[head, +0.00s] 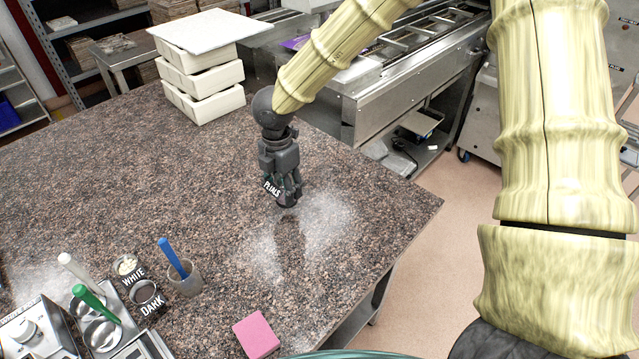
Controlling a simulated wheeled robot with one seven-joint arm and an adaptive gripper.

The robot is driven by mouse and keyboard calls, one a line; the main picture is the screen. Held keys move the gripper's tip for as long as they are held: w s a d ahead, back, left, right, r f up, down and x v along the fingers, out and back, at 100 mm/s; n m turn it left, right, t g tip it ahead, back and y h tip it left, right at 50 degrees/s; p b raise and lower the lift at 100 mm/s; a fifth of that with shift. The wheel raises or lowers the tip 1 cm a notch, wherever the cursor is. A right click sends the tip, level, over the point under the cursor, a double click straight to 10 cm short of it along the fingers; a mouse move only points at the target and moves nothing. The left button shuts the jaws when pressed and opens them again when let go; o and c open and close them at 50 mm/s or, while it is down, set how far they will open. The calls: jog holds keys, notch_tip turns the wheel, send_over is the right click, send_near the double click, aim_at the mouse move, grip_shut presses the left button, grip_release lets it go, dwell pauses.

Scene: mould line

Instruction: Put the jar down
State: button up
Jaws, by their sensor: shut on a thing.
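My gripper (286,192) points down over the granite worktop (180,220), near its right side. It is shut on a small dark jar (271,188) with white lettering, mostly hidden by the fingers. The lettering is too small to read surely. A dark shadow lies on the top just below the gripper. I cannot tell whether the jar's base touches the worktop.
White powder (335,215) is spread around the spot below the gripper. Jars marked WHITE (127,268) and DARK (147,298), a cup with a blue tool (185,278) and a pink block (256,335) stand towards the front. Stacked white boxes (200,85) stand at the back.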

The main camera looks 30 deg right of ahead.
jog(key=d+p, duration=0.1)
jog(key=d, duration=0.2)
jog(key=d+p, duration=0.1)
jog(key=d, duration=0.4)
jog(key=shift+w+d+f+p, duration=0.1)
jog(key=shift+d+f+p, duration=0.25)
jog(key=shift+f+p, duration=0.05)
jog(key=shift+d+p, duration=0.3)
jog(key=shift+d, duration=0.15)
jog(key=shift+d+f, duration=0.2)
jog(key=shift+f+p, duration=0.85)
jog(key=shift+f, duration=0.7)
jog(key=shift+f, duration=0.15)
jog(key=o, duration=1.1)
